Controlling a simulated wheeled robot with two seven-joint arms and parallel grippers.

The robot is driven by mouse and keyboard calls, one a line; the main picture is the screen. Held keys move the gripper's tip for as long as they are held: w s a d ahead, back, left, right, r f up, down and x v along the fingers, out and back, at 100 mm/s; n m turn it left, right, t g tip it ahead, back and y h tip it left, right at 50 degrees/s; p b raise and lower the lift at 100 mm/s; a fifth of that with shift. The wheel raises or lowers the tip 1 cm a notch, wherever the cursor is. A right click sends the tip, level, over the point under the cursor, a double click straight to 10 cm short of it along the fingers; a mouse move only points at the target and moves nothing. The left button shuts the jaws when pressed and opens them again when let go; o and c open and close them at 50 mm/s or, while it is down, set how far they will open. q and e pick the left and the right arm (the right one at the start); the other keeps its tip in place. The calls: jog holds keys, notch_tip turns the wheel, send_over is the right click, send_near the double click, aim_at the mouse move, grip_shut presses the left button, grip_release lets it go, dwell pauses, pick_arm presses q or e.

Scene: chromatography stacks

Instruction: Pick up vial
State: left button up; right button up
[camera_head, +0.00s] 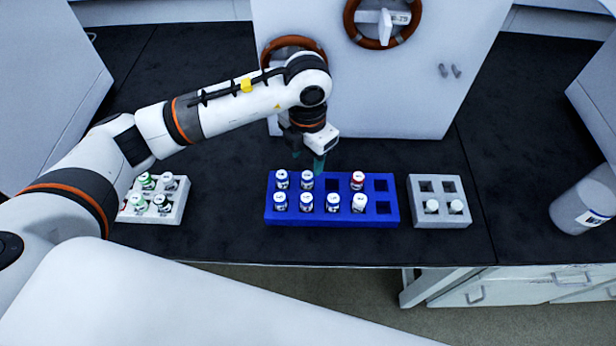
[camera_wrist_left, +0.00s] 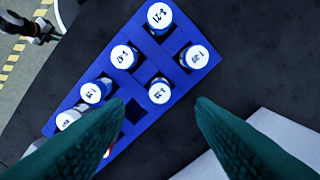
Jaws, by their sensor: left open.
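My left gripper (camera_head: 318,162) hangs fingers-down at the back edge of the blue rack (camera_head: 322,220), near its empty back slot. Its green fingers (camera_wrist_left: 161,101) are apart in the wrist view, with nothing held. A white-capped vial (camera_wrist_left: 159,91) appears between the fingertips, below them, upright in the rack; it seems to be the second vial from the left in the back row (camera_head: 307,180). More vials stand in both rows, including a red-capped vial (camera_head: 357,177) in the back row. The fingers hide part of the rack in the wrist view.
A white rack (camera_head: 178,213) with green-capped vials stands left, partly near my arm. A grey rack (camera_head: 440,220) with two white-capped vials stands right. A tall white cabinet (camera_head: 400,100) stands close behind the gripper. A white container (camera_head: 585,205) is far right.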

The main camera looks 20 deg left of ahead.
aim_at(308, 175)
pick_arm(q)
jog(key=shift+f, duration=0.65)
jog(key=shift+w+f, duration=0.1)
jog(key=shift+f, duration=0.5)
notch_tip(308, 175, down, 4)
jog(key=shift+f+p, duration=0.2)
jog(key=shift+p, duration=0.5)
jog(key=shift+f, duration=0.2)
pick_arm(e)
jog(key=shift+w+d+r, duration=0.1)
jog(key=shift+w+r, duration=0.55)
jog(key=shift+r, duration=0.15)
pick_arm(q)
jog(key=shift+c, duration=0.7)
jog(key=c, duration=0.9)
pick_arm(e)
jog(key=shift+s, duration=0.15)
